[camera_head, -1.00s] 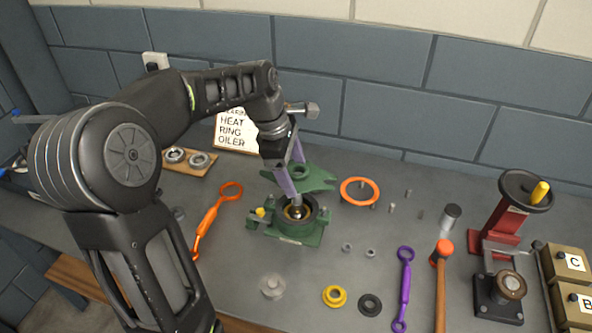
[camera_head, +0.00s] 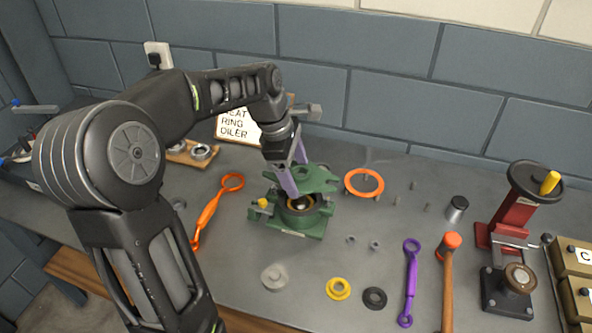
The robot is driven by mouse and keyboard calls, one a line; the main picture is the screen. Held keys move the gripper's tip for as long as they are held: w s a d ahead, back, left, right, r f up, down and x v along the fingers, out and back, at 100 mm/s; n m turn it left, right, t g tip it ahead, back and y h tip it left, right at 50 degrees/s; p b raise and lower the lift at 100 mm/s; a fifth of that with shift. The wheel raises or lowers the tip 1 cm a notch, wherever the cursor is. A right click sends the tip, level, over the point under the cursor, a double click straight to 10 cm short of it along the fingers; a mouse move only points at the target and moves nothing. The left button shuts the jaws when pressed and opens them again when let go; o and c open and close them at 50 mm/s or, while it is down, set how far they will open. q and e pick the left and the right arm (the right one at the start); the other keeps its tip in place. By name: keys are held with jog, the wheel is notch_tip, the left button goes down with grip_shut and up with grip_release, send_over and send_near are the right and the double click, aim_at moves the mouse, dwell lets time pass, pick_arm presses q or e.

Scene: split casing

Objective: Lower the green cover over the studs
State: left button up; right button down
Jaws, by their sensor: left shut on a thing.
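The green cover (camera_head: 318,181) is a flat green plate with a hole, just behind and above the green casing base (camera_head: 290,229). My left gripper (camera_head: 299,190) is shut on the cover, its purple fingers reaching down at the cover's left side. The base holds a dark round seat with a brass-coloured ring (camera_head: 302,205) inside. The cover overlaps the back of the base in the picture. The studs on the base are hidden or too small to make out, and I cannot tell whether the cover touches the base. My right gripper is not in view.
An orange spanner (camera_head: 208,214) lies left, a purple spanner (camera_head: 411,280) and a hammer (camera_head: 448,275) right. A red press (camera_head: 517,215) stands at the far right. Small washers and nuts lie in front.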

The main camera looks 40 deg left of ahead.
aim_at(300, 201)
pick_arm(q)
jog(key=shift+r+p, duration=0.25)
jog(key=shift+p, duration=0.2)
dwell(1.1)
jog(key=shift+f, duration=0.15)
dwell(0.6)
jog(key=shift+f+b, duration=2.15)
jog(key=shift+f, duration=1.15)
jog(key=shift+f, duration=0.1)
jog(key=o, duration=1.8)
jog(key=shift+c, duration=0.2)
jog(key=o, duration=0.4)
jog(key=shift+f, duration=0.15)
